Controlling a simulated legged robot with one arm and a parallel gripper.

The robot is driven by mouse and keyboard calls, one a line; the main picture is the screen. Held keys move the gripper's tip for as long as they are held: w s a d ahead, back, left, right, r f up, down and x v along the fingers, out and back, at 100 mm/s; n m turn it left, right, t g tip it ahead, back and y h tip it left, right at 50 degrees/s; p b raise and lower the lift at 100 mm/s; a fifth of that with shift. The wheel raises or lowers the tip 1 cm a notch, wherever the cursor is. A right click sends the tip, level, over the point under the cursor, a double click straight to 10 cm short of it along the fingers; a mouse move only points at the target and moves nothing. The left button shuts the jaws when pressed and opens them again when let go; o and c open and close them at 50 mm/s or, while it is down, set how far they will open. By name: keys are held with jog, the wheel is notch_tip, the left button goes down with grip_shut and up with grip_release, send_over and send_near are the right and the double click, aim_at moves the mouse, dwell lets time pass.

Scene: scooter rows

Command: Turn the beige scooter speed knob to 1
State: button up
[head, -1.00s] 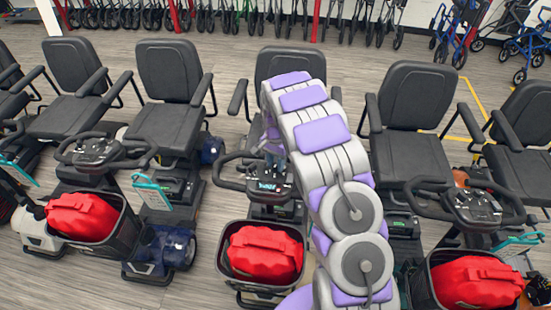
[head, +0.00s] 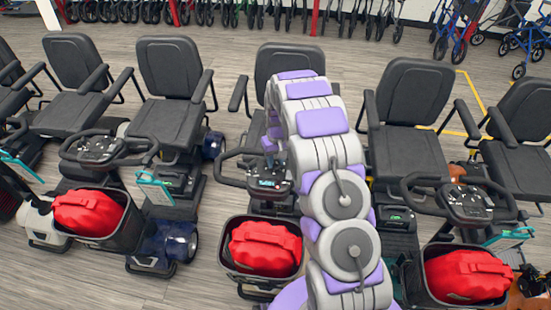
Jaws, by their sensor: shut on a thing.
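My arm reaches over the middle scooter, and my gripper (head: 271,160) is small and partly hidden just above and behind that scooter's dark control console (head: 268,184). It is shut, apparently on the speed knob, but the knob itself is too small and covered to make out. The console has a small lit teal display and black handlebars. My arm hides much of this scooter's right side, and its body colour cannot be told. A pale front cowl (head: 42,222) shows at the far left.
A black basket with a red bag (head: 264,248) sits in front of the middle console. Similar red bags lie in baskets at left (head: 90,212) and right (head: 467,275). Black seats (head: 172,75) stand behind. Bare floor shows at the lower left.

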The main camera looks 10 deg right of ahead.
jog(key=n, duration=0.4)
jog(key=shift+w+n, duration=0.15)
jog(key=shift+n, duration=0.15)
jog(key=n+b, duration=0.1)
jog(key=n, duration=0.2)
jog(key=shift+n, duration=0.4)
jog(key=n+b, duration=0.1)
jog(key=n, duration=0.3)
jog(key=shift+w+r+n+b, duration=0.1)
jog(key=shift+n+b, duration=0.6)
jog(key=shift+n, duration=0.8)
jog(key=o, duration=1)
jog(key=shift+d, duration=0.1)
jog(key=shift+o, duration=0.2)
